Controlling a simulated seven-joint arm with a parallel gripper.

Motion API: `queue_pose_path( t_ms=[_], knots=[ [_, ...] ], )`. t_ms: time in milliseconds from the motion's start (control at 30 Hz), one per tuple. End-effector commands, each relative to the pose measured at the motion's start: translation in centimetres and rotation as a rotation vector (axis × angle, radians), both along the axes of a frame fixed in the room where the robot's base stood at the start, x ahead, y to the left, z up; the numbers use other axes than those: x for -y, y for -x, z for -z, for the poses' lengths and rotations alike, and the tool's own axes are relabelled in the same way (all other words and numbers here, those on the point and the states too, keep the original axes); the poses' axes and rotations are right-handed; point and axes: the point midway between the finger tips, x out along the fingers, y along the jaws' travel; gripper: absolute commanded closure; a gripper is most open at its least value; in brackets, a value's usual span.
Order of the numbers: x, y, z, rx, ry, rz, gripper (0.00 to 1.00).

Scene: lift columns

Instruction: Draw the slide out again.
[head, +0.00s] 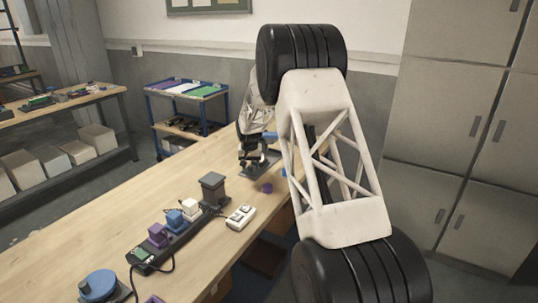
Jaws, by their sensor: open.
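My gripper (252,164) is small in the head view, at the far part of the wooden workbench (140,216). It is open and points down over a dark flat fixture (266,171) on the bench. A slide cannot be told apart for certain; it may be part of this fixture. I cannot tell whether the fingers touch anything. My own arm link stands large in the foreground and hides the bench's right edge and part of the area beside the fixture.
A black power strip (150,262) with several coloured plugs lies mid-bench. A dark grey block (213,187), a white switch box (241,217) and a small purple piece (267,188) are near my gripper. A blue disc (99,284) sits at the front. The left bench half is clear.

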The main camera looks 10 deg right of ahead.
Motion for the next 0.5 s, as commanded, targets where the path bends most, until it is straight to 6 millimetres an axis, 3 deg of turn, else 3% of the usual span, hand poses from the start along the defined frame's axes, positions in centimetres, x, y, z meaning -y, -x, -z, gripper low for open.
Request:
queue_pose_path(
  t_ms=[500],
  knots=[
    [0.0,0.0,-2.6,0.000,0.000,0.000,0.51]
  ],
)
